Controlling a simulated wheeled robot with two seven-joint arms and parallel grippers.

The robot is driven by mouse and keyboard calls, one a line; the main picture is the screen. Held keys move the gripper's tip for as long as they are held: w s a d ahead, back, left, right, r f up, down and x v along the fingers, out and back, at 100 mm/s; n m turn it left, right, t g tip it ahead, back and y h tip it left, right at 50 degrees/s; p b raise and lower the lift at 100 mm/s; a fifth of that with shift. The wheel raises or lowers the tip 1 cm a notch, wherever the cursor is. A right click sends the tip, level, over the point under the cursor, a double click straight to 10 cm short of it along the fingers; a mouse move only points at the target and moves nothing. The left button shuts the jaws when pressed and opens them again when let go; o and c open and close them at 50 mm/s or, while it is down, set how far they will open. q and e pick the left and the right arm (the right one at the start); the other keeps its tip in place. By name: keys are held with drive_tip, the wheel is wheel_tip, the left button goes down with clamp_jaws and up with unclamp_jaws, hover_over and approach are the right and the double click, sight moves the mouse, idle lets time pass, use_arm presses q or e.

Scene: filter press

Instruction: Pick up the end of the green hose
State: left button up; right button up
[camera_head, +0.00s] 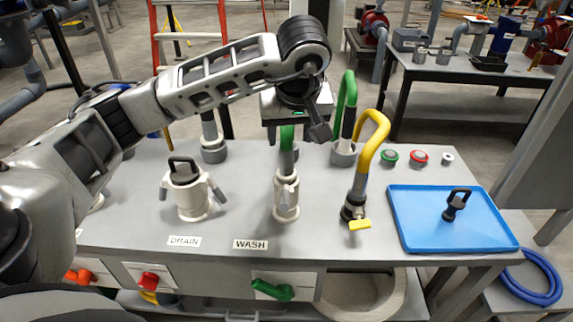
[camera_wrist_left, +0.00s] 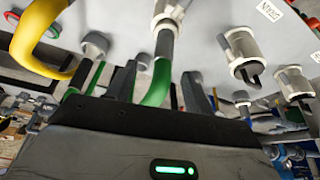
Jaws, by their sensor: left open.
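The green hose (camera_head: 350,92) arches up from a grey socket at the back of the bench. Its other end comes down to a grey end piece (camera_head: 285,160) at the white fitting (camera_head: 286,195) behind the WASH label. My left gripper (camera_head: 296,125) is over this end and hides part of the hose's arch. In the left wrist view the hose (camera_wrist_left: 157,84) runs between the two spread fingers of my left gripper (camera_wrist_left: 160,78), with the grey end piece beyond them. The gripper is open; whether a finger touches the hose is unclear. My right gripper is not in view.
A yellow hose (camera_head: 372,128) with a yellow lever stands just right of the green one. A blue tray (camera_head: 415,236) holds a black-handled coupling (camera_head: 456,204). A white fitting with a black handle (camera_head: 185,188) stands by the DRAIN label. Push buttons (camera_head: 419,157) line the back right.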

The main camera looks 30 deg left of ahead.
sight(287, 142)
use_arm(q)
drive_tip(key=x, duration=0.5)
drive_tip(key=shift+a+f, duration=0.1)
drive_tip(key=shift+a, duration=0.2)
clamp_jaws()
